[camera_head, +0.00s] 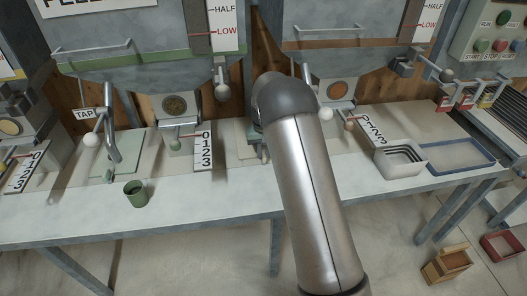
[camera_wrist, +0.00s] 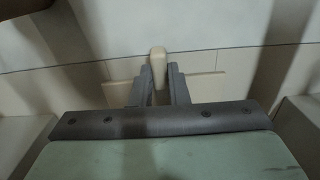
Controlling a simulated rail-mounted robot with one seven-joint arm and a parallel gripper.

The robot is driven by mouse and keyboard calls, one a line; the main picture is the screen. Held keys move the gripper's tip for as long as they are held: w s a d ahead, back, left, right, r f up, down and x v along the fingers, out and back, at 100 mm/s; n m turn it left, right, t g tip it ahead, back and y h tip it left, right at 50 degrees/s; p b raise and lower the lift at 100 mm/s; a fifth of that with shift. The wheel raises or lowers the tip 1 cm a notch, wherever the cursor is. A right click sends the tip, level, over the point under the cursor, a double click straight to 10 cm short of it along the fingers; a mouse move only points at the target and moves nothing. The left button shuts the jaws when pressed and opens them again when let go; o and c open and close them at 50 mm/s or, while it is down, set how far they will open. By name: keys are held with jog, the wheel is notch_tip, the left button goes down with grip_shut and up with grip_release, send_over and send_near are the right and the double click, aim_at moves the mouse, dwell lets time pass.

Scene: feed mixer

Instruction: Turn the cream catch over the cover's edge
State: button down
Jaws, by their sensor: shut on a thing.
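In the wrist view my gripper (camera_wrist: 160,72) is shut on the cream catch (camera_wrist: 158,58), a small rounded upright piece between the two grey fingertips. A pale panel (camera_wrist: 215,85) with a straight edge lies behind and below the catch. A seam crosses the pale surface behind the fingers. I cannot tell which side of the seam is the cover, or whether the catch overlaps its edge. In the head view my arm stands in front of the work area and hides the catch.
The head view shows a long grey bench (camera_head: 60,230) with hoppers above it. A green cup (camera_head: 135,194) stands near its front edge on the left. A white tray (camera_head: 400,160) and a blue-rimmed tray (camera_head: 460,156) sit at the right. Levers with round knobs stick out from the hoppers.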

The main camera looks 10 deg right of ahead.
aim_at(264, 154)
jog(key=c, duration=1.4)
grip_release()
jog(key=shift+r, duration=0.1)
notch_tip(264, 154, up, 17)
jog(key=shift+r, duration=0.2)
jog(key=s+r+p, duration=0.2)
jog(key=s+r, duration=0.1)
jog(key=s, duration=0.6)
jog(key=s+r+p, duration=0.1)
jog(key=s+r, duration=0.3)
jog(key=s, duration=0.5)
jog(key=s+a+f+n+p, duration=0.1)
jog(key=s+f, duration=0.3)
jog(key=s, duration=1.7)
jog(key=shift+s+p, duration=0.3)
jog(key=shift+p, duration=0.45)
